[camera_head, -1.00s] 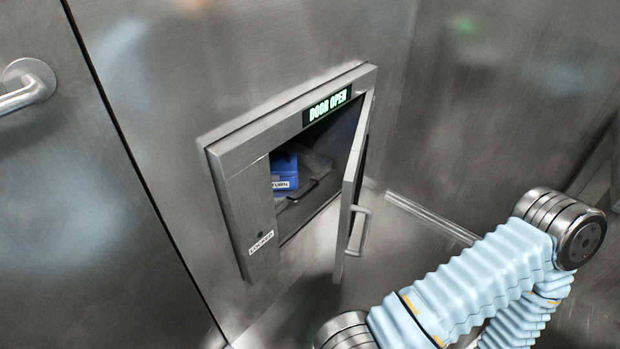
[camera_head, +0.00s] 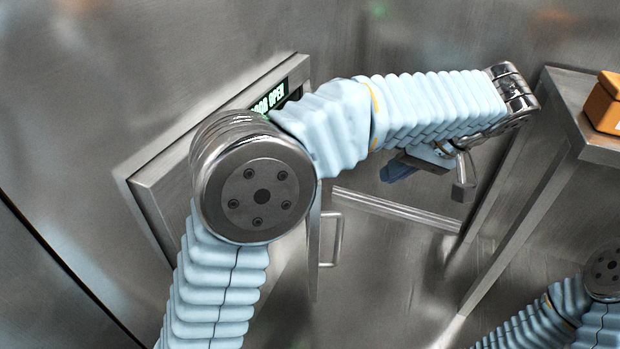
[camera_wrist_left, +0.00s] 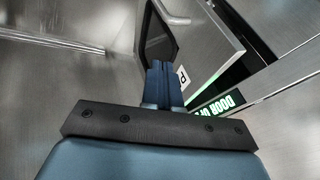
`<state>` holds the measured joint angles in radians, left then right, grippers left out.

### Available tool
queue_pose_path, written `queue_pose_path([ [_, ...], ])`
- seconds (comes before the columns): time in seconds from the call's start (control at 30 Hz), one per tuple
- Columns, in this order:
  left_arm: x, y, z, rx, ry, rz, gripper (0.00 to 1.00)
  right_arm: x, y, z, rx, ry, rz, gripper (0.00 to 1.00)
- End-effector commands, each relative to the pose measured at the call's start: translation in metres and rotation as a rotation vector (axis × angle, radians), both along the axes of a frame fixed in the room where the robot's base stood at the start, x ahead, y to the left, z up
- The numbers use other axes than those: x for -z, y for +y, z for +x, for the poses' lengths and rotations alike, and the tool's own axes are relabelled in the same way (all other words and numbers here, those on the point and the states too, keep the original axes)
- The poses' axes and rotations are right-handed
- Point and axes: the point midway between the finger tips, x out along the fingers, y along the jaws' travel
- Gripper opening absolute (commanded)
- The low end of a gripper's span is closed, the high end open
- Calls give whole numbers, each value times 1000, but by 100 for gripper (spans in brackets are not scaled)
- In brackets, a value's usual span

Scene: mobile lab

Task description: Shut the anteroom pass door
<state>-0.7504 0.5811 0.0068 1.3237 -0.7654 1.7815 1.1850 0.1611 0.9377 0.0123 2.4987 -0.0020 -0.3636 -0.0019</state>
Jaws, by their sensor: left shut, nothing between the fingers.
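The anteroom pass door (camera_head: 314,245) stands ajar in the head view, seen nearly edge-on, with its bar handle (camera_head: 333,238) facing right. Its frame (camera_head: 150,200) shows left of my left arm, which hides most of the opening. The green DOOR OPEN sign (camera_head: 270,100) is partly covered. My left gripper (camera_head: 388,174) is shut and empty, right of the door and apart from it in this view. In the left wrist view, the shut blue fingers (camera_wrist_left: 162,68) point toward the door leaf (camera_wrist_left: 208,38); contact cannot be told. My right gripper is out of view.
A metal table (camera_head: 600,150) with an orange box (camera_head: 605,103) stands at the right. A wall rail (camera_head: 395,208) runs behind the door. My other arm shows at the lower right. Open floor lies between the door and the table.

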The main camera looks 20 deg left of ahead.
Motion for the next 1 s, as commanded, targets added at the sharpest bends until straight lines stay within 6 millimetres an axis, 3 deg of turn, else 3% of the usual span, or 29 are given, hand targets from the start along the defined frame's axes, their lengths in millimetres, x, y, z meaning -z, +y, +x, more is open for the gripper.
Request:
queue_pose_path([
  [0.03,-17,0,-7,-36,-36,14,0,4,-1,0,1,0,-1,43],
  [0.1,-31,3,-14,-78,-64,32,0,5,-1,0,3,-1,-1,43],
  [0.2,-35,8,-18,-102,-78,42,0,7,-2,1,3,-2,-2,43],
  [0.7,44,65,-3,-102,-71,43,0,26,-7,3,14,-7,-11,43],
  [1.0,40,96,-18,-100,-73,41,0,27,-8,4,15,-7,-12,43],
])
